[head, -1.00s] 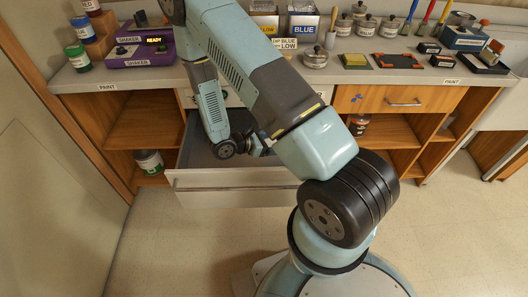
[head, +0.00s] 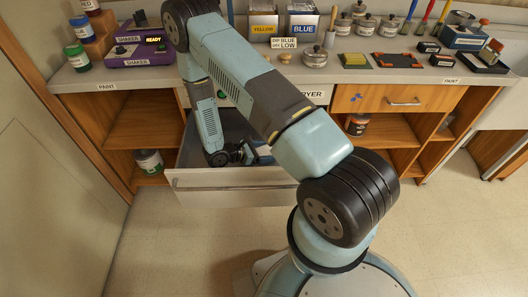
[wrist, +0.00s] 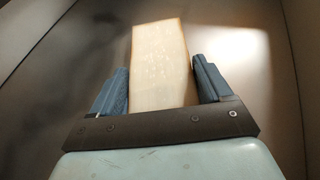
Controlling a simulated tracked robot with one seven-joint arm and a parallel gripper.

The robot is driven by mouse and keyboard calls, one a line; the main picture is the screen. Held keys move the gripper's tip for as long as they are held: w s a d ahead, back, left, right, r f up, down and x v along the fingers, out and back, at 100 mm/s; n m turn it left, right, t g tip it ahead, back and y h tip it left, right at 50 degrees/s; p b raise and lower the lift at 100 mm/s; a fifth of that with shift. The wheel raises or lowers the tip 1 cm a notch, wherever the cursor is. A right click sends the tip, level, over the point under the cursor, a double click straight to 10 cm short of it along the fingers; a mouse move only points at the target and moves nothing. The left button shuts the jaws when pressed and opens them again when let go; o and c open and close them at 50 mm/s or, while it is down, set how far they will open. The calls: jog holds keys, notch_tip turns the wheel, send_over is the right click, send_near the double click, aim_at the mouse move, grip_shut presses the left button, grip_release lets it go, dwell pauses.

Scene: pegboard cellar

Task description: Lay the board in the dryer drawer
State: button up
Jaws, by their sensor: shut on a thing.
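The dryer drawer (head: 235,190) is pulled open, with a pale front and a grey inside. My gripper (head: 250,153) is down inside it, near its right part. In the wrist view my gripper (wrist: 161,66) has its two blue fingers on either side of the board (wrist: 160,50), a pale, flat, oblong piece pointing away from me, and is shut on it. The drawer's grey floor (wrist: 75,62) lies beyond the board. I cannot tell whether the board touches the floor. In the head view the arm hides most of the board.
The dryer label (head: 312,94) shows on the counter front, partly behind my arm. The purple shaker (head: 138,50) and the yellow (head: 263,22) and blue (head: 301,22) tins stand on the counter. Open shelves flank the drawer. The floor in front is clear.

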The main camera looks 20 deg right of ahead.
jog(key=o, duration=1)
jog(key=shift+o, duration=0.2)
jog(key=v, duration=0.7)
jog(key=shift+a+r, duration=0.1)
jog(key=shift+a, duration=0.1)
jog(key=shift+r, duration=0.15)
